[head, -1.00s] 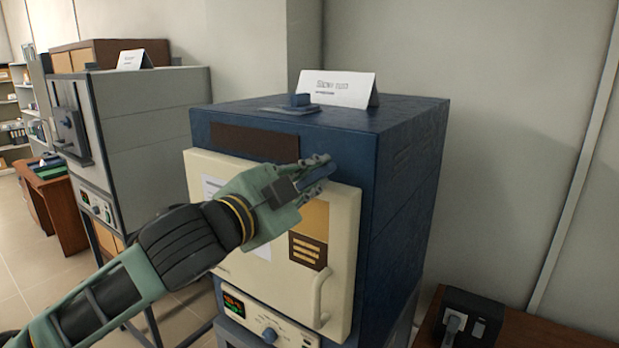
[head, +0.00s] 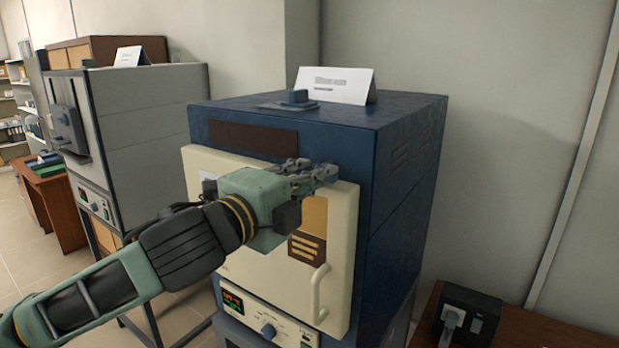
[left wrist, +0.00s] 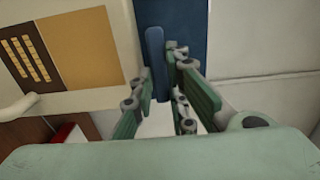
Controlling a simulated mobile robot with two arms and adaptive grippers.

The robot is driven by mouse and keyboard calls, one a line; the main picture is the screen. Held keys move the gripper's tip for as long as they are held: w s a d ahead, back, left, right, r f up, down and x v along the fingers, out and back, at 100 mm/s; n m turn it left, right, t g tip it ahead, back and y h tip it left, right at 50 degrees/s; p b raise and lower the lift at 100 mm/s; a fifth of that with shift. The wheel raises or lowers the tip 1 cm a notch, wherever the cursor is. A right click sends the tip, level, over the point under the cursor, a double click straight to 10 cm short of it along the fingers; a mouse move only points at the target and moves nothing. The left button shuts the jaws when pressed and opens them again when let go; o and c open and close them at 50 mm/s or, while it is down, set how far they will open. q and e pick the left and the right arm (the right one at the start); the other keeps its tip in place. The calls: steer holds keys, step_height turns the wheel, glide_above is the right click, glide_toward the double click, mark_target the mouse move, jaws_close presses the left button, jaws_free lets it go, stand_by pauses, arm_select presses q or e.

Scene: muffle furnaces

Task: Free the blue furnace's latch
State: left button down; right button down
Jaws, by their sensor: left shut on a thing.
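The blue furnace (head: 405,170) stands in the middle of the head view. Its cream door (head: 341,235) looks closed, with a curved pale handle (head: 318,295) low on its right side. The latch (left wrist: 155,55) is a blue bar near the door's edge, seen in the left wrist view. My left gripper (head: 315,175) is at the door's upper right and is shut on the latch. The wrist view shows its green fingers (left wrist: 162,75) on both sides of the bar. My right gripper is not in view.
A grey furnace (head: 155,125) stands to the left. A white sign (head: 340,84) and a small blue fitting (head: 297,98) are on the blue furnace's top. A black socket box (head: 470,315) sits on a brown table at lower right. The wall lies close behind.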

arm_select(q)
steer(key=shift+f, duration=0.1)
stand_by(0.4)
steer(key=c, duration=1.7)
jaws_free()
steer(key=v, duration=1.2)
